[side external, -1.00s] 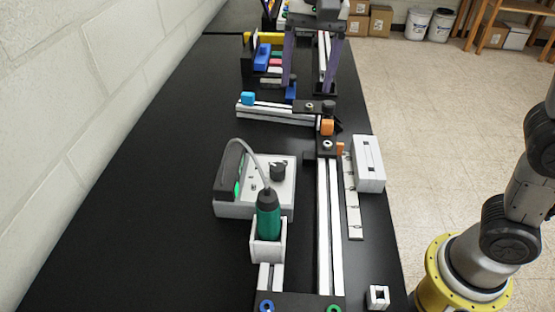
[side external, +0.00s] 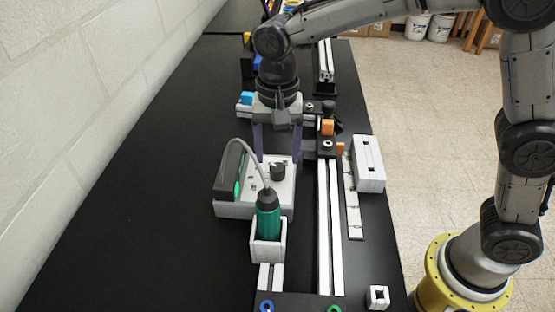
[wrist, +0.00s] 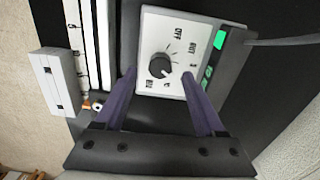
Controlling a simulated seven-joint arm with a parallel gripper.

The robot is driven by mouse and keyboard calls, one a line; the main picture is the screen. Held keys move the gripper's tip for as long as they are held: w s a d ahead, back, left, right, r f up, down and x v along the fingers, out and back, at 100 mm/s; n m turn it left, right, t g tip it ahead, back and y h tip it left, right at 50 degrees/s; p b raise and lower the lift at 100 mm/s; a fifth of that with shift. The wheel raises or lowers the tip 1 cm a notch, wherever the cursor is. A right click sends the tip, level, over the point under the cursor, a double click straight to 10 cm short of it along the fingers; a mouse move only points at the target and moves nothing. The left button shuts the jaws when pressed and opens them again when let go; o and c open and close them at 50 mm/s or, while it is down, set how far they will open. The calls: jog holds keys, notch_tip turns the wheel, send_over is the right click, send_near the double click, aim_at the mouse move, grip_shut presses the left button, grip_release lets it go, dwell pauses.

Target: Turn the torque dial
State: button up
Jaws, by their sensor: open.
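The torque dial is a dark round knob (side external: 278,171) on the top face of a white control box (side external: 283,204). In the wrist view the dial (wrist: 161,66) sits on the white panel with printed marks around it, beyond my fingertips. My gripper (side external: 276,160) is open and empty, with two purple fingers pointing down over the back part of the box. In the wrist view my gripper (wrist: 158,74) has its fingers spread wide, one to each side of the dial. I cannot tell the exact height gap.
A green screwdriver (side external: 268,215) with a grey cable stands upright in a white holder (side external: 268,248) in front of the box. A dark unit with a green display (side external: 229,172) adjoins the box's left. Aluminium rails (side external: 329,225) run along its right. The black table at left is clear.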

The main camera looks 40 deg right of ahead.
aim_at(277, 170)
jog(key=shift+f, duration=1.45)
grip_shut()
